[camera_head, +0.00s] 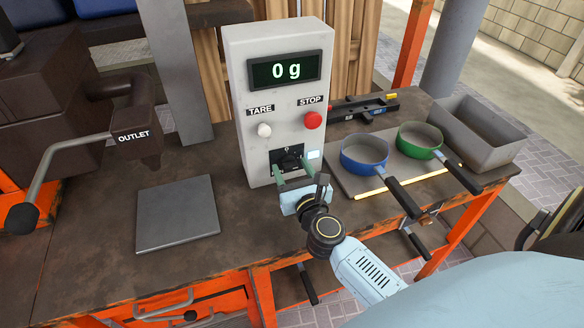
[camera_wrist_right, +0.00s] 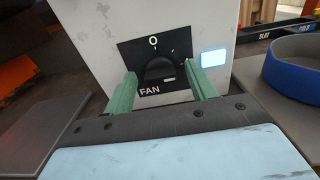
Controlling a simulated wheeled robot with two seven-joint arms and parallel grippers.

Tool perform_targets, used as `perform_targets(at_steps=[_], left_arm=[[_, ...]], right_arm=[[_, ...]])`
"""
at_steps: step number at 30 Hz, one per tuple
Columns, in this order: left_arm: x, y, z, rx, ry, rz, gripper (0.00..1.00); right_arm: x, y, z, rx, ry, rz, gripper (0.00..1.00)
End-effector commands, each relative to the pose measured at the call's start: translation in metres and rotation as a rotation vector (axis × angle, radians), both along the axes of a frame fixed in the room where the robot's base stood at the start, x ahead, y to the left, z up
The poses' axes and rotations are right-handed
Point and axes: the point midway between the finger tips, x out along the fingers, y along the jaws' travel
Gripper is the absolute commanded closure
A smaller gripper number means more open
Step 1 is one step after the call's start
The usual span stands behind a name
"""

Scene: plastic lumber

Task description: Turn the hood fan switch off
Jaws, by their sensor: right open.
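The fan switch is a black rotary knob (camera_wrist_right: 160,68) on a black plate marked FAN, low on the front of the light grey control box (camera_head: 262,110). In the head view the knob (camera_head: 289,160) shows just beyond my right gripper (camera_head: 291,178). A white O mark sits above the knob, and a pale mark on the knob's lower right side. A lit pale panel (camera_wrist_right: 214,58) is right of the plate. My right gripper, also in the right wrist view (camera_wrist_right: 163,90), is open, its green fingers either side of the knob; contact cannot be told. My left gripper is not in view.
A blue pan (camera_head: 364,152) and green pan (camera_head: 419,139) stand at right. A grey plate (camera_head: 177,213) lies left, near the outlet (camera_head: 135,135).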

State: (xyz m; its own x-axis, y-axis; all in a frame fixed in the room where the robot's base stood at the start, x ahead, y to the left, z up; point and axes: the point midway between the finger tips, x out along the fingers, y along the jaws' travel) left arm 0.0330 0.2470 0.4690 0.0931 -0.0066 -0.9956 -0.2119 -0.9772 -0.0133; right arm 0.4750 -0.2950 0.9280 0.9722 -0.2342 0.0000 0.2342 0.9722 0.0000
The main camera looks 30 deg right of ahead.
Motion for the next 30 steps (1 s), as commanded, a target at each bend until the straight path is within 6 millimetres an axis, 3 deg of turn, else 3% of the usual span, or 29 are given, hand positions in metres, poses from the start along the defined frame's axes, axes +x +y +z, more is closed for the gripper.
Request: perform_targets(at_steps=[10,21,30], left_arm=[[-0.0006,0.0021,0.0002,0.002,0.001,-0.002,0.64],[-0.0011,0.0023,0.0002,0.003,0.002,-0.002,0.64],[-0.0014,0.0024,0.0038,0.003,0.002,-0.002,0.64]], right_arm=[[0.0043,-0.0009,-0.0001,0.0,0.0,0.001,0.44],[0.004,-0.0009,-0.0001,0.0,0.0,0.0,0.88],[0.004,-0.0006,0.0005,-0.041,0.011,0.0,0.88]])
